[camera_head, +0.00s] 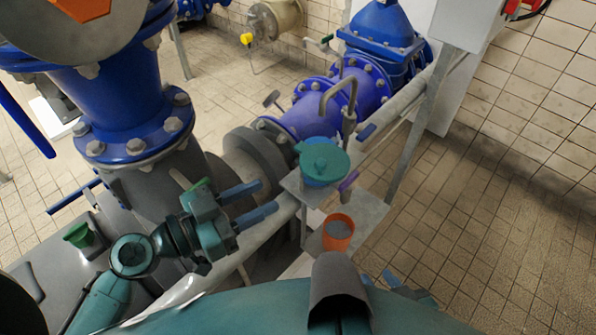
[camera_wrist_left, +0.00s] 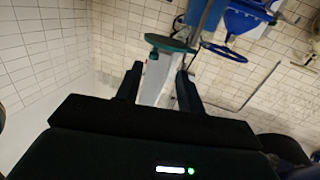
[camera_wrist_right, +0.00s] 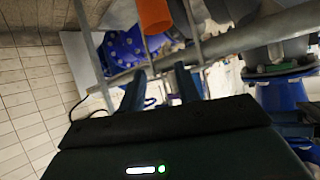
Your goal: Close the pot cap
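A teal pot cap (camera_head: 328,157) with a small knob shows in the head view, over a blue pot (camera_head: 322,183) on a small metal shelf. Blue shows below the cap's front edge; I cannot tell whether the cap is fully seated. My left gripper (camera_head: 267,196) is open and empty, left of the pot and apart from it. A teal-edged disc, probably the cap (camera_wrist_left: 170,43), shows beyond its fingers in the left wrist view. My right gripper (camera_wrist_right: 160,78) is open and empty, low at the right of my body and mostly hidden in the head view.
An orange cup (camera_head: 338,230) stands on a lower metal shelf (camera_head: 370,212) in front of the pot. A bent grey pipe (camera_head: 351,100) rises behind the pot. Large blue pipes (camera_head: 320,110) and a grey rail lie behind. The tiled floor at the right is clear.

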